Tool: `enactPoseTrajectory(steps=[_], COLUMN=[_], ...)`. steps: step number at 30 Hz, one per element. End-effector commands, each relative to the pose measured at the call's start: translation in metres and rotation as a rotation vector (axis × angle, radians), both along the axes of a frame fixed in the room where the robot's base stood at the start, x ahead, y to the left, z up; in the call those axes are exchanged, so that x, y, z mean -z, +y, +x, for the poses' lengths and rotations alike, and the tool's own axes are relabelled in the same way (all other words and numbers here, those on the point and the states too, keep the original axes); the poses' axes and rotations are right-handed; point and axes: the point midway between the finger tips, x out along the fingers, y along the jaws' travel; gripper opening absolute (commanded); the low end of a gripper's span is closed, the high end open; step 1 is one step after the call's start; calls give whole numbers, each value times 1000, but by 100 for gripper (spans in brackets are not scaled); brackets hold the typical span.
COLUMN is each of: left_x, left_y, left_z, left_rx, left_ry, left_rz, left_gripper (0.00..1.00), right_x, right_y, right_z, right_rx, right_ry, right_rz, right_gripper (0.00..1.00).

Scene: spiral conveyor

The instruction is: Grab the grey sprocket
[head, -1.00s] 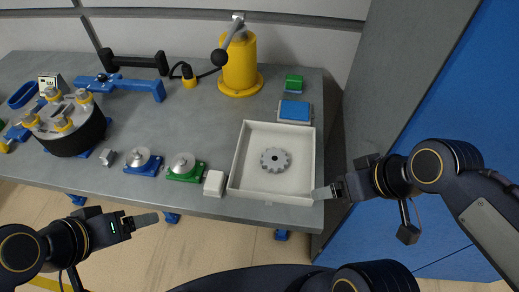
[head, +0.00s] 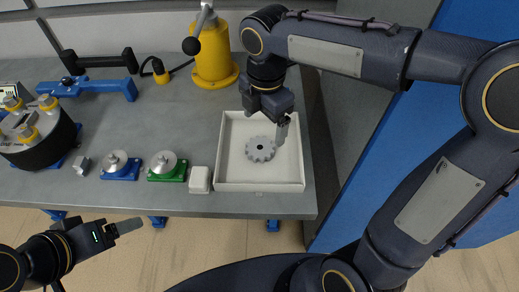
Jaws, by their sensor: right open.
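The grey sprocket (head: 260,149) lies flat in the white tray (head: 232,186), a toothed disc with a dark centre hole. My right gripper (head: 281,132) points down over the tray, at the sprocket's upper right side. It is open and holds nothing, and I cannot tell its exact height above the sprocket. My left gripper (head: 128,228) is in front of the table's front edge, away from the tray. Its fingers show edge-on, so its opening cannot be told.
A small white block (head: 199,180) stands just left of the tray. A green-based part (head: 167,168) and a blue-based part (head: 120,167) sit further left. A yellow cylinder with a lever (head: 214,55) stands behind. A blue wall (head: 385,130) is at the right.

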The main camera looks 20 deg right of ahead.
Motion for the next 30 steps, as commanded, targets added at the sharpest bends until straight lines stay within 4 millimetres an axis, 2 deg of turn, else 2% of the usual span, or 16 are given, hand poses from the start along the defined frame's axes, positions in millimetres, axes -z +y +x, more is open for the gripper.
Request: enactPoseTrajectory(steps=[4, 21, 29, 30], left_x=[2, 8, 8, 8], left_y=[0, 0, 0, 0], left_z=[0, 0, 0, 0], left_rx=[0, 0, 0, 0], left_ry=[0, 0, 0, 0], left_rz=[0, 0, 0, 0], left_gripper=[76, 76, 76, 76], right_x=[9, 79, 81, 81], right_y=[7, 9, 9, 9], right_z=[6, 2, 3, 3], right_rx=[-84, -82, -81, -81], right_ry=[12, 13, 11, 11], right_rz=[-16, -14, -13, -13], right_gripper=[87, 87, 87, 83])
